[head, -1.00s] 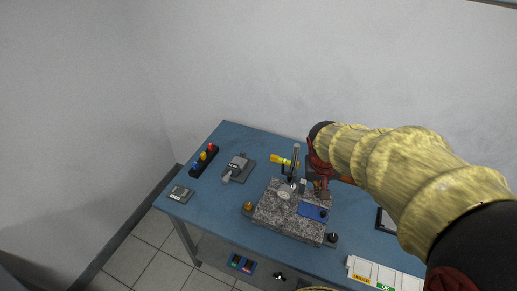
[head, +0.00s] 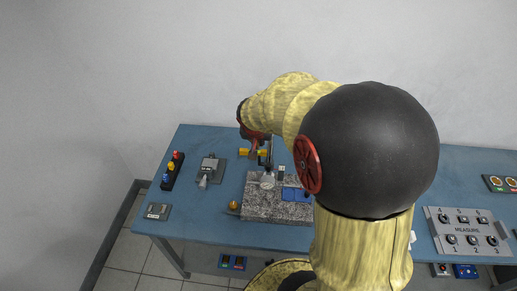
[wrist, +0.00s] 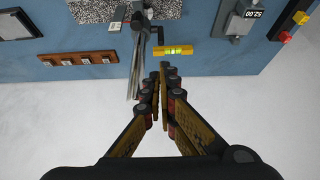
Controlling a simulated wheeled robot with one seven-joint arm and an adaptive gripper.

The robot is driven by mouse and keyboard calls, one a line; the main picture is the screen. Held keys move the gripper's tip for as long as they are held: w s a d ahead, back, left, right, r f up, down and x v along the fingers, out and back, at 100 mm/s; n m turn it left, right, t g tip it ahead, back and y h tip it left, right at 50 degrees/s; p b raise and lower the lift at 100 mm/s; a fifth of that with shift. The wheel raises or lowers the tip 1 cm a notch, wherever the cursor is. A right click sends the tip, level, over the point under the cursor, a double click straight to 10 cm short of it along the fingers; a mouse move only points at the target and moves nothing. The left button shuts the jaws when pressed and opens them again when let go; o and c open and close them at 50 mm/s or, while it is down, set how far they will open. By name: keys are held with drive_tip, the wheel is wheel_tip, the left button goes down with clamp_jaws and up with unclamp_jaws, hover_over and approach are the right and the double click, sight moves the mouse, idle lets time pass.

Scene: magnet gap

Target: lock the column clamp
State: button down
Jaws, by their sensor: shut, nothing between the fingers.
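A metal column (head: 271,150) stands at the back of the granite plate (head: 255,204), with a round dial gauge (head: 267,181) in front of it. In the wrist view the column (wrist: 136,68) is a grey rod left of my gripper (wrist: 161,72), with dark clamp parts (wrist: 139,20) near its granite end. I cannot tell whether the clamp is locked. My gripper is shut and empty, beside the column and apart from it. A yellow bar with a green vial (wrist: 174,50) lies just beyond the fingertips. My arm partly hides the gripper in the head view.
A grey device (head: 210,168) and a strip of coloured buttons (head: 172,170) stand left on the blue table. A small grey box (head: 157,211) sits at the front left corner. A "MEASURE" panel (head: 467,230) is at right. The wall is behind.

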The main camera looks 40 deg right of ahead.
idle(0.4)
drive_tip(key=b+x, duration=0.1)
drive_tip(key=x, duration=0.9)
